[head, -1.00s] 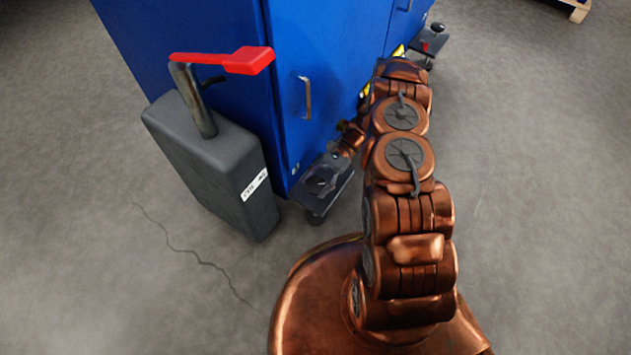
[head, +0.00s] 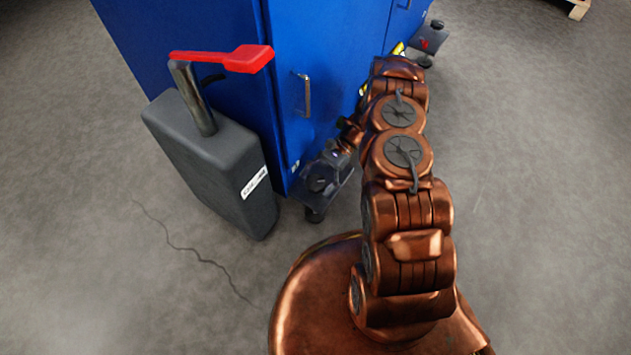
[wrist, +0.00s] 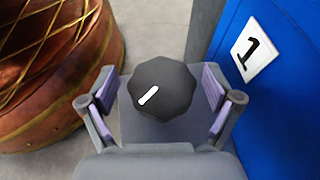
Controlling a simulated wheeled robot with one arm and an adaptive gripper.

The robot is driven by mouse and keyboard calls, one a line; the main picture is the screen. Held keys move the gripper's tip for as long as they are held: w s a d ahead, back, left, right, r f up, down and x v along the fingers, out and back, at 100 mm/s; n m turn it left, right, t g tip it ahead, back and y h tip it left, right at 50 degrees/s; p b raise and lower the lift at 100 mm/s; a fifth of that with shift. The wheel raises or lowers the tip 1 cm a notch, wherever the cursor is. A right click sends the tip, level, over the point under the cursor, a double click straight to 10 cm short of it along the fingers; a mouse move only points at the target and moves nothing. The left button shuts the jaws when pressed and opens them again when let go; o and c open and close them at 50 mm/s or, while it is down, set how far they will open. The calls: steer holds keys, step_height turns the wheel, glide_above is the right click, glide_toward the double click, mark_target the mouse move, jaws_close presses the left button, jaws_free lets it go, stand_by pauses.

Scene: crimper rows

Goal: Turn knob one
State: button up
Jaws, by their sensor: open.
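A dark faceted knob (wrist: 161,89) with a white pointer mark sits on a grey ledge beside a blue cabinet wall in the wrist view. A white label with the number 1 (wrist: 254,46) is on the blue wall to its right. My gripper (wrist: 160,92) is open, with one purple-padded finger on each side of the knob. Gaps show between the pads and the knob. In the head view, my gripper (head: 326,176) is low at the cabinet's near corner, over the small ledge, and partly hides the knob.
The blue cabinet (head: 330,60) has a metal door handle (head: 302,96). A grey block (head: 215,165) with a red-handled lever (head: 235,59) stands at the left. Another ledge (head: 428,44) with a red mark is farther along the cabinet. Open grey floor lies to the right.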

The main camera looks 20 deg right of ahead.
steer(key=v, duration=1.2)
stand_by(0.3)
stand_by(0.6)
